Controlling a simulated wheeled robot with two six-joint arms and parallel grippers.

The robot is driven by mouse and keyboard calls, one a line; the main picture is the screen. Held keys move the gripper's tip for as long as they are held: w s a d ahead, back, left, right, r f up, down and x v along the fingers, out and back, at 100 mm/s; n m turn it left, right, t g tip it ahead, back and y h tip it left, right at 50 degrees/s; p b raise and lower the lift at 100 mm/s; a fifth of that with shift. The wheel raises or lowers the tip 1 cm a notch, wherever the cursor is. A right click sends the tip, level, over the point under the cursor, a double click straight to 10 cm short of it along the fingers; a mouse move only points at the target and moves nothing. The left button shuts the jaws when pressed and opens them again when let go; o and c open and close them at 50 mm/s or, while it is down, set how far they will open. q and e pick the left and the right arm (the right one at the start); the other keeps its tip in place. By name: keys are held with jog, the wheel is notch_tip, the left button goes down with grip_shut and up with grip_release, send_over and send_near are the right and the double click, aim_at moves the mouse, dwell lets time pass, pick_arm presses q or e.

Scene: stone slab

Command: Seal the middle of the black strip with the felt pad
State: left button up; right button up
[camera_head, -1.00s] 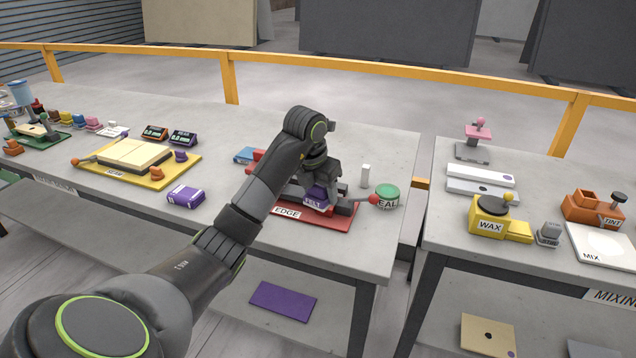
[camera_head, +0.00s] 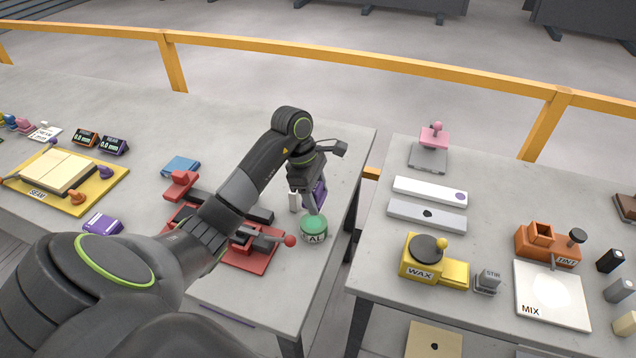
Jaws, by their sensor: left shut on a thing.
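My left gripper (camera_head: 312,188) points down and is shut on the purple felt pad (camera_head: 319,196). The pad is at the green-topped seal pot (camera_head: 314,231), near the table's right edge. Its lower end is just above or at the pot's top; I cannot tell if they touch. The red edge fixture (camera_head: 262,262) lies to the left of the pot, with a red-knobbed lever pointing toward the pot. Dark bars (camera_head: 261,215) show on the fixture, and my left arm hides much of it. I cannot tell which bar is the black strip. My right gripper is out of view.
A blue block (camera_head: 181,166) lies behind the fixture. A second table (camera_head: 381,262), across a gap on the right, holds the yellow wax pot (camera_head: 433,262) and two long strips (camera_head: 430,190).

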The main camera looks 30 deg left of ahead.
aim_at(319, 224)
pick_arm(q)
jog(key=shift+s+f+b, duration=0.3)
jog(key=shift+s+f, duration=0.05)
jog(key=shift+f, duration=0.6)
notch_tip(319, 224, down, 3)
jog(key=shift+w+r+b, duration=0.1)
jog(key=shift+w+b, duration=0.05)
jog(key=shift+b, duration=0.45)
jog(key=shift+f, duration=0.55)
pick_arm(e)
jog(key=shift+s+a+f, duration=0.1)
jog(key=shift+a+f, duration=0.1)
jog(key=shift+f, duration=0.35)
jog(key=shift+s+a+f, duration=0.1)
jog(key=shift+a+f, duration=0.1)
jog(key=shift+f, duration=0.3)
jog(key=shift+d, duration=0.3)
pick_arm(q)
jog(key=shift+f+b, duration=0.45)
jog(key=shift+b, duration=0.25)
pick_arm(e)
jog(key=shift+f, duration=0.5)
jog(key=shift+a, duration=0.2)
pick_arm(q)
jog(key=shift+f+b, duration=0.1)
jog(key=shift+b, duration=0.35)
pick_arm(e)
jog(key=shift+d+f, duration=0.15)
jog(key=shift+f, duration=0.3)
